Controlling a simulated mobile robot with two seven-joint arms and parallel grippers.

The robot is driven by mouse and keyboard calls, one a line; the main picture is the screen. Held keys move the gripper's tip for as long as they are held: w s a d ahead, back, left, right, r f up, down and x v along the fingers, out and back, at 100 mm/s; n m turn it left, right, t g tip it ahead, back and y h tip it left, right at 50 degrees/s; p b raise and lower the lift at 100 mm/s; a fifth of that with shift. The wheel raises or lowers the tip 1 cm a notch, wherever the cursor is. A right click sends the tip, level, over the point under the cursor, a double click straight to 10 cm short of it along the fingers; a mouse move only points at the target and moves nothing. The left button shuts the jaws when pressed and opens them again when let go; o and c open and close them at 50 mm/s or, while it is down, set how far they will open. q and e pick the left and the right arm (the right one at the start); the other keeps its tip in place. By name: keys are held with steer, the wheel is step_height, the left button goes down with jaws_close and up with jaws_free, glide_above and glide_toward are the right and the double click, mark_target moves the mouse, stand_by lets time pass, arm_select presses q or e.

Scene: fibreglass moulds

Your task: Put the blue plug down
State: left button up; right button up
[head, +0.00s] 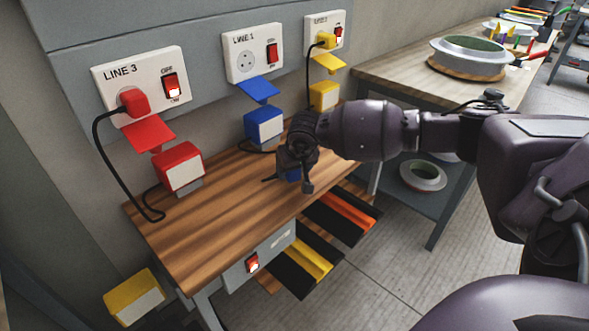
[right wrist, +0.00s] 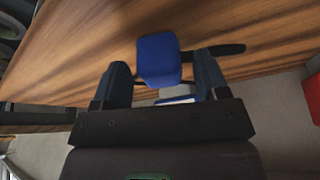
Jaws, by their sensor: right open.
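The blue plug (head: 293,174) shows only in part below my right gripper (head: 289,184), over the front part of the wooden bench top (head: 205,225). In the right wrist view the blue plug (right wrist: 157,58) sits between the two spread fingers of my right gripper (right wrist: 162,78). The fingers are open, with a visible gap on each side of the plug. The plug appears to be at the wooden surface (right wrist: 250,40), though its underside is hidden. My left gripper is not in view.
The LINE 1 socket (head: 246,62) is empty; a blue flap (head: 258,90) and blue box (head: 264,124) are below it. A red plug (head: 133,102) is in LINE 3, and a yellow plug (head: 326,41) is in the far socket. The bench's left part is mostly clear.

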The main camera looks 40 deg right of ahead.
steer(key=p+v, duration=0.3)
steer(key=v, duration=0.9)
steer(key=s+a+f+y, duration=0.1)
steer(key=a+f, duration=0.1)
steer(key=s+a+f+m+y, duration=0.1)
steer(key=a, duration=0.1)
steer(key=s+a+f+m+g+y, duration=0.1)
steer(key=a+f, duration=0.1)
steer(key=a, duration=0.1)
steer(key=shift+s+f, duration=0.3)
steer(key=shift+f, duration=0.05)
steer(key=s+a+f+m+t+y, duration=0.2)
steer(key=s+a+m+y, duration=0.4)
steer(key=a+m, duration=0.4)
steer(key=s+a+f+m+t+y, duration=0.2)
steer(key=s+a+m+y, duration=0.5)
steer(key=a+m, duration=0.3)
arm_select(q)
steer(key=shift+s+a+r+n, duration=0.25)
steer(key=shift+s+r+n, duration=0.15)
arm_select(e)
steer(key=s+d+f+n+t+h, duration=0.1)
steer(key=s+d+f+n+h, duration=0.5)
steer(key=s+n, duration=0.3)
steer(key=s+d+f+n+t+h, duration=0.1)
steer(key=s+d+f+n+h, duration=0.5)
steer(key=n, duration=1.2)
steer(key=s+h, duration=0.2)
steer(key=s, duration=0.2)
steer(key=shift+s, duration=0.15)
